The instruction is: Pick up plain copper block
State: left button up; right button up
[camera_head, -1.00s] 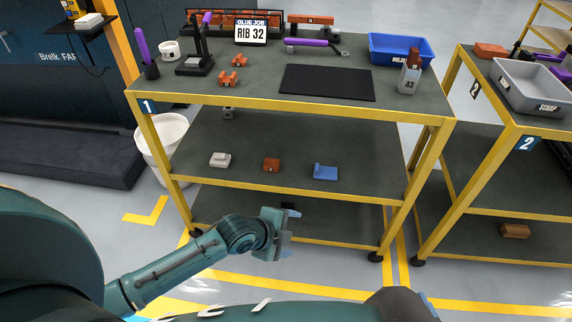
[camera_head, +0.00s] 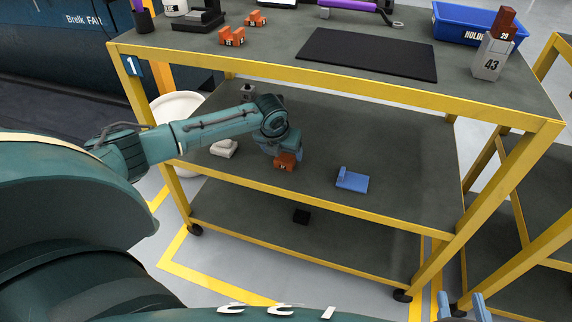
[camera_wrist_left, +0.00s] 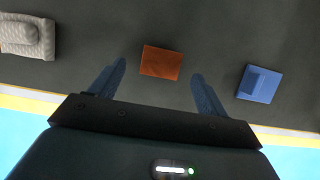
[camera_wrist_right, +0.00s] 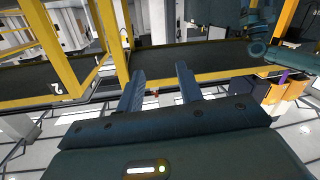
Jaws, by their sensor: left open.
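The copper block (camera_head: 286,164) sits on the middle shelf of the table marked 1, partly covered by my left gripper in the head view. Its front bears a small pale mark that I cannot read. The left wrist view shows its plain brown-orange top (camera_wrist_left: 161,62), ahead of and between the two fingers, with clear gaps on both sides. My left gripper (camera_head: 281,150) is open and empty, above and close to the block; no contact is visible. My right gripper (camera_head: 463,298) is open and empty, low at the bottom right, away from the shelf.
A pale grey block (camera_head: 224,148) lies left of the copper block and a blue part (camera_head: 352,179) lies right of it. The yellow front rail (camera_head: 330,212) edges the shelf. The tabletop (camera_head: 275,50) is above my left arm.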

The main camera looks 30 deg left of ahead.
aim_at(285, 158)
pick_arm(q)
jog(key=b+x, duration=0.1)
jog(key=x, duration=0.2)
jog(key=shift+d, duration=0.15)
jog(key=shift+w+f, duration=0.1)
jog(key=shift+f, duration=0.2)
pick_arm(e)
jog(key=shift+a+n+t+y, duration=0.4)
jog(key=shift+t+y, duration=0.1)
jog(key=shift+y, duration=0.1)
pick_arm(q)
jog(key=c, duration=1.5)
jog(key=shift+r, duration=0.1)
